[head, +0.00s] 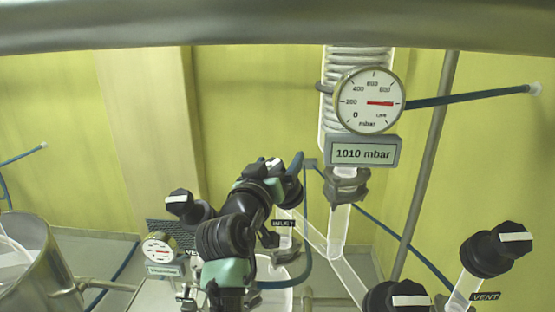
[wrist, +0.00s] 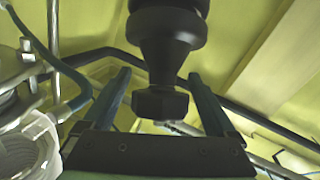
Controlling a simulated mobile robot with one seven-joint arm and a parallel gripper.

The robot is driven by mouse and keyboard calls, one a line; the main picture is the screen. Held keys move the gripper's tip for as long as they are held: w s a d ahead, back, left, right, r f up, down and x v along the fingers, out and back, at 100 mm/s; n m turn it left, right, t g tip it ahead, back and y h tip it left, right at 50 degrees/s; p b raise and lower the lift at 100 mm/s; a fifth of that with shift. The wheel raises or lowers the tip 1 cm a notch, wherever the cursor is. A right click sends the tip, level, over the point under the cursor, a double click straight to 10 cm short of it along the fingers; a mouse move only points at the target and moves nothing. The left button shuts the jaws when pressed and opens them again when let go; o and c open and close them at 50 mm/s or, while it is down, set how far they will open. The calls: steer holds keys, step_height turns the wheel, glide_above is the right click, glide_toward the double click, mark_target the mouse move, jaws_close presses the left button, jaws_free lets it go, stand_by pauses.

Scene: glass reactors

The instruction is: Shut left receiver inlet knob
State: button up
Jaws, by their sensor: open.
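In the wrist view a black knob-like fitting (wrist: 165,40) with a narrow neck and an angular end (wrist: 160,104) is between the two fingers of my gripper (wrist: 158,75). The fingers are open, with gaps on both sides of it. In the head view my arm reaches up at the centre, and its end largely hides the area above the INLET label (head: 283,223). A small white bar shows at the top there, but I cannot tell clearly where the knob ends and my gripper begins.
A black vent knob (head: 180,202) and a small gauge (head: 158,248) stand left of my arm. At right are another vent knob (head: 498,243), a black knob (head: 398,297), glass tubing (head: 339,230) and a large gauge (head: 369,100) above a 1010 mbar display. A steel vessel (head: 35,265) is far left.

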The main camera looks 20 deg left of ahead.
steer(key=c, duration=1.4)
steer(key=h+b, duration=0.1)
steer(key=b, duration=0.1)
steer(key=shift+f+m+b, duration=0.25)
steer(key=shift+m+b, duration=0.05)
steer(key=shift+m, duration=0.1)
steer(key=shift+b, duration=0.7)
steer(key=m+h+b, duration=0.1)
steer(key=b, duration=0.1)
steer(key=m+h+b, duration=0.1)
steer(key=b, duration=0.1)
steer(key=m+h+b, duration=0.1)
steer(key=b, duration=0.1)
steer(key=shift+d+b, duration=0.25)
steer(key=shift+b, duration=0.15)
steer(key=m+h+b, duration=0.2)
steer(key=m+g+h+b, duration=0.1)
steer(key=b, duration=0.1)
steer(key=shift+s+d+r+m, duration=0.15)
steer(key=shift+d+m, duration=0.15)
steer(key=shift+s+d+r+m+g+h+b, duration=0.15)
steer(key=shift+m+g+h+b, duration=0.3)
steer(key=shift+m+h, duration=0.4)
steer(key=shift+d+r+m+g+h+b, duration=0.15)
steer(key=shift+m+g+h+b, duration=0.25)
steer(key=shift+m+h, duration=0.45)
steer(key=shift+f, duration=0.1)
